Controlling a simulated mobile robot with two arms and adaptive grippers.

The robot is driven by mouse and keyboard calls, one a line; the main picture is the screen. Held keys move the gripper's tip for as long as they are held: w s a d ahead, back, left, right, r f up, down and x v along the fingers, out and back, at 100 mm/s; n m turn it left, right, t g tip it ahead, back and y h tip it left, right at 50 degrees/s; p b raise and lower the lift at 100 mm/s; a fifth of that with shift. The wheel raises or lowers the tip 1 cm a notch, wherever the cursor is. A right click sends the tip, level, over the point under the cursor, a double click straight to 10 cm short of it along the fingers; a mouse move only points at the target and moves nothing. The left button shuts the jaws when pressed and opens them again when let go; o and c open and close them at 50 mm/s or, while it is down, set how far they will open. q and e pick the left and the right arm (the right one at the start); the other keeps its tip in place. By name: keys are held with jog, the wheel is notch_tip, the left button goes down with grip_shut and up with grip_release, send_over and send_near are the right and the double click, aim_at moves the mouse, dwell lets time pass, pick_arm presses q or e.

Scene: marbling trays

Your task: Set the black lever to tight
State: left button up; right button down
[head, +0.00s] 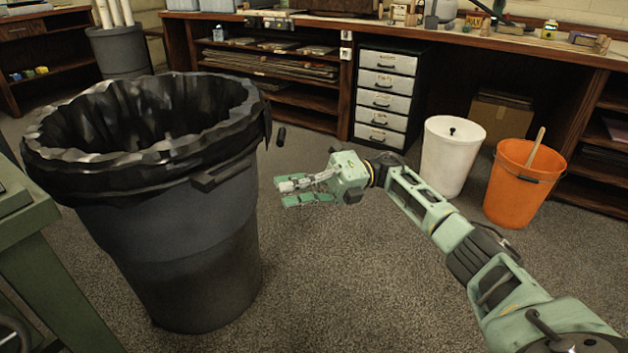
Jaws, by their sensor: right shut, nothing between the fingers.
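I cannot make out for certain a black lever with a tight setting. A dark bar (492,11) sticks up at a slant on the back bench at the top right, too small to tell what it is. My right gripper (283,193) is shut and empty. It is held out over the carpet in the middle of the head view, pointing left toward the large bin and apart from it. My left gripper is not in view.
A large grey bin (175,265) with a black liner fills the left. A green metal frame (45,275) stands at the left edge. A white bin (447,158), an orange bucket (512,192) and a drawer cabinet (384,100) stand behind my right arm. Carpet (330,285) is clear in front.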

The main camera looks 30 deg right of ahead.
jog(key=shift+w+d+f, duration=0.1)
jog(key=shift+d, duration=1.25)
jog(key=shift+w+d+f, duration=0.1)
jog(key=shift+d, duration=1.25)
